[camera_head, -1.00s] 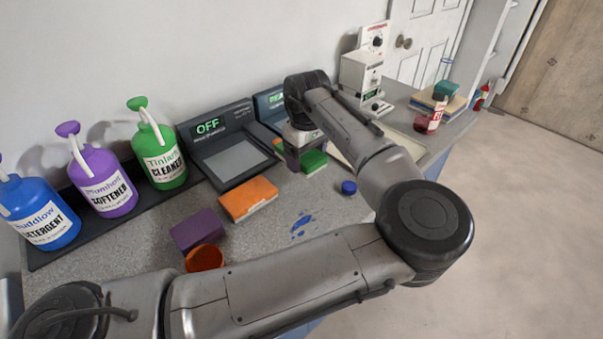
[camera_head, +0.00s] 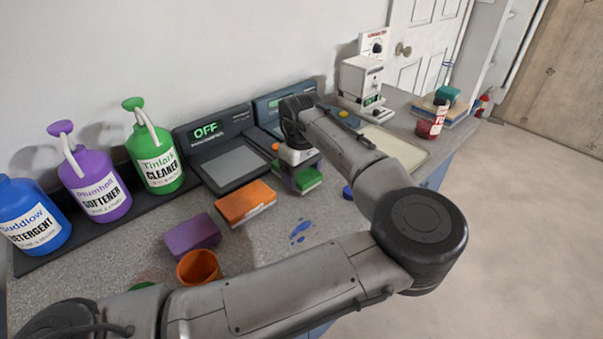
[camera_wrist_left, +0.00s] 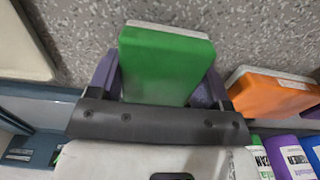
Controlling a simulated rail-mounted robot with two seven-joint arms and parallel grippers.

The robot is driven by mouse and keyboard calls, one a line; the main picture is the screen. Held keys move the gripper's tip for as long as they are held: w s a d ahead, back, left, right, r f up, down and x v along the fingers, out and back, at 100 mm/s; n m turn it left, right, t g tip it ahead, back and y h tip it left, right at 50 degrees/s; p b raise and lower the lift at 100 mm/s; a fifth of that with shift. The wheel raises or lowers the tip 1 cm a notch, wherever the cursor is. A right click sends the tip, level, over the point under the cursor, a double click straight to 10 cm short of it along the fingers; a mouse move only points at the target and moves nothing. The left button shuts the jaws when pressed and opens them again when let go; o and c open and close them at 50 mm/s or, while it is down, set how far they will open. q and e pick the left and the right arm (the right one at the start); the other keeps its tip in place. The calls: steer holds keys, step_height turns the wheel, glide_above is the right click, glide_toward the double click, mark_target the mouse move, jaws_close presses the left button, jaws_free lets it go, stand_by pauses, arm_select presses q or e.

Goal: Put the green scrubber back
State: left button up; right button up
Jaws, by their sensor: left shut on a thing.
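The green scrubber (camera_head: 309,182) is a green block with a pale edge, over the counter in front of the grey devices. My left gripper (camera_head: 298,178) is shut on it, with its purple fingers on either side. In the left wrist view the green scrubber (camera_wrist_left: 165,62) sits between the fingers, its broad green face showing. I cannot tell whether it touches the counter. An orange scrubber (camera_head: 245,203) and a purple scrubber (camera_head: 192,235) lie to its left. My right gripper is not in view.
An orange cup (camera_head: 198,267) stands near my forearm. Blue, purple and green bottles (camera_head: 157,160) line the wall at left. A device reading OFF (camera_head: 225,160) stands behind the scrubbers. A pale tray (camera_head: 395,145) lies right of my arm. Blue smears (camera_head: 300,231) mark the clear counter.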

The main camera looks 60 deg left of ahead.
mark_target(302, 172)
arm_select(q)
steer(key=shift+f, duration=0.1)
steer(key=o, duration=0.8)
steer(key=shift+o, duration=0.2)
step_height(302, 172, up, 12)
steer(key=p, duration=0.5)
